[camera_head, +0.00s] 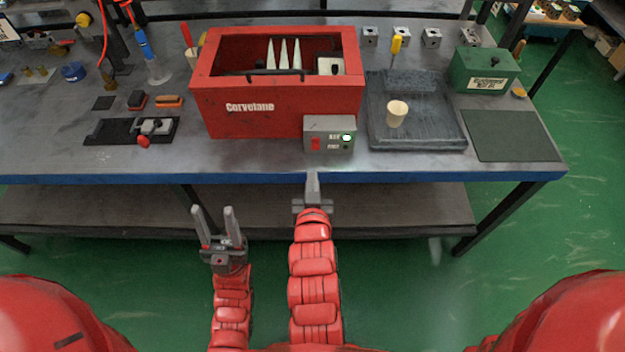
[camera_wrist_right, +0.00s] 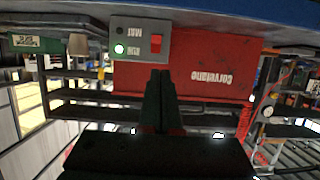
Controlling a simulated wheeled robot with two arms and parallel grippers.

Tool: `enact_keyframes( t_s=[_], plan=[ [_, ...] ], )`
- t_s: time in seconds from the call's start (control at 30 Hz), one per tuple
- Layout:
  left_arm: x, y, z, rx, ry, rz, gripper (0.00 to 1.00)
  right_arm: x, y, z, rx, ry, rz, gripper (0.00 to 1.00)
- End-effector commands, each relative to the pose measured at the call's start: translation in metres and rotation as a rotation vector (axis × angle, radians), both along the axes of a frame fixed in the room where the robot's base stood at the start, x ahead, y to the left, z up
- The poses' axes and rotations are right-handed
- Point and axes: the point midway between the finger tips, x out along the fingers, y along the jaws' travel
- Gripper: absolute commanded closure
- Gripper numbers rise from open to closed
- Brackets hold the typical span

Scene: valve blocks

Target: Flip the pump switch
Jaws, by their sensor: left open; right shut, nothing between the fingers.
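In the right wrist view the box (camera_wrist_right: 138,35) appears upside down, with the red switch (camera_wrist_right: 155,43) just beyond my fingertips. My right gripper (camera_head: 312,178) is shut and empty, in front of the bench edge and apart from the switch. My left gripper (camera_head: 213,212) is open and empty, off the bench front.
The red toolbox (camera_head: 250,112) stands behind the box. A grey tray (camera_head: 420,138) with a beige cup (camera_head: 397,113) is to the right. A dark plate with a red-knobbed valve (camera_head: 153,128) lies to the left. The blue bench edge (camera_head: 400,177) runs across; space before it is clear.

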Motion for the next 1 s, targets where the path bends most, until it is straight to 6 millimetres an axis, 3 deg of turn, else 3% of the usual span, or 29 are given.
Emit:
enact_keyframes(
  t_s=[0.47, 1.0],
  plan=[
    [0.000, 0.000, 0.000, 0.000, 0.000, 0.000, 0.50, -0.002, -0.001, 0.001, -0.001, -0.001, -0.001, 1.00],
    [0.000, 0.000, 0.009, 0.000, 0.000, 0.000, 0.50, -0.007, -0.019, -0.011, -0.002, 0.061, 0.001, 1.00]
  ],
)
